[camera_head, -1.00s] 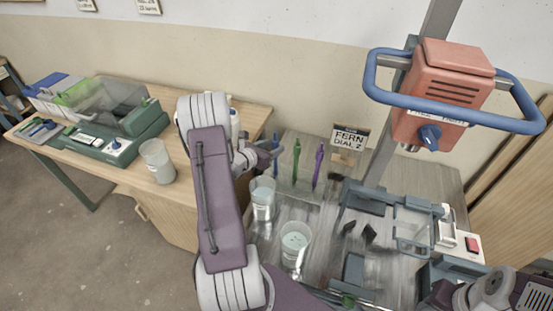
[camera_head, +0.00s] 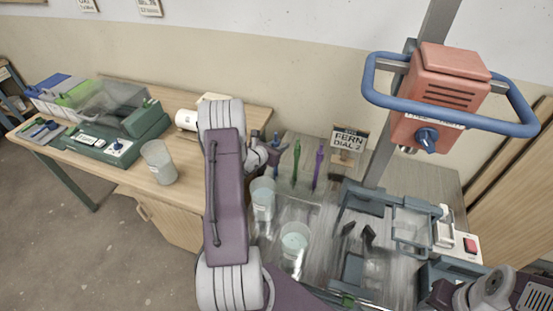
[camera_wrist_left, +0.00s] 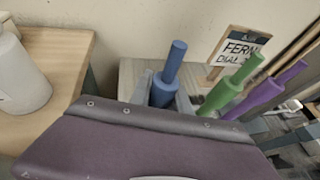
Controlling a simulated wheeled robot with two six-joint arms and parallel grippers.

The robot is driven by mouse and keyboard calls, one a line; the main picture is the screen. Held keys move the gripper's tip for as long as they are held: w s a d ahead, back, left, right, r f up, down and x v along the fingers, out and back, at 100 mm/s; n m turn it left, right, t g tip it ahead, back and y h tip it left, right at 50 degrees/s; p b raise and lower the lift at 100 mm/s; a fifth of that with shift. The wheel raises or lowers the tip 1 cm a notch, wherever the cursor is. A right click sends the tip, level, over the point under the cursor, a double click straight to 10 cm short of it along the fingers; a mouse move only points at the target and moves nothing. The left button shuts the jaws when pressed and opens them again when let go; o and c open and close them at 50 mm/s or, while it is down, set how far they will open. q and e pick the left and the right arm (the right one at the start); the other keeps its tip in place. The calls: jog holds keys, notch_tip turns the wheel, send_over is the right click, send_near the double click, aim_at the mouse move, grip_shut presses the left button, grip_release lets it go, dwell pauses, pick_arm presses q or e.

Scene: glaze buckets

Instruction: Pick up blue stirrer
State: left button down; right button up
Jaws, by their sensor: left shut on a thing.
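The blue stirrer (camera_head: 276,137) stands upright at the left end of the stirrer row at the back of the metal bench, mostly hidden behind my arm in the head view. In the left wrist view the blue stirrer (camera_wrist_left: 166,77) sits between the two grey fingers of my left gripper (camera_wrist_left: 164,92). My left gripper (camera_head: 273,150) is shut on its thick upper part. Its lower end is hidden. A green stirrer (camera_wrist_left: 231,84) and a purple stirrer (camera_wrist_left: 268,92) stand to its right.
Two clear buckets, one behind (camera_head: 263,199) and one in front (camera_head: 295,246), stand on the bench below the stirrers. A sign (camera_head: 347,143) is behind. A mixer (camera_head: 436,98) with a blue guard rises at right. A wooden table (camera_head: 185,188) with another bucket (camera_head: 159,162) is at left.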

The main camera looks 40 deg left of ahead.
pick_arm(q)
notch_tip(320, 180, up, 18)
jog(key=p, duration=0.6)
jog(key=shift+r, duration=0.25)
dwell(0.7)
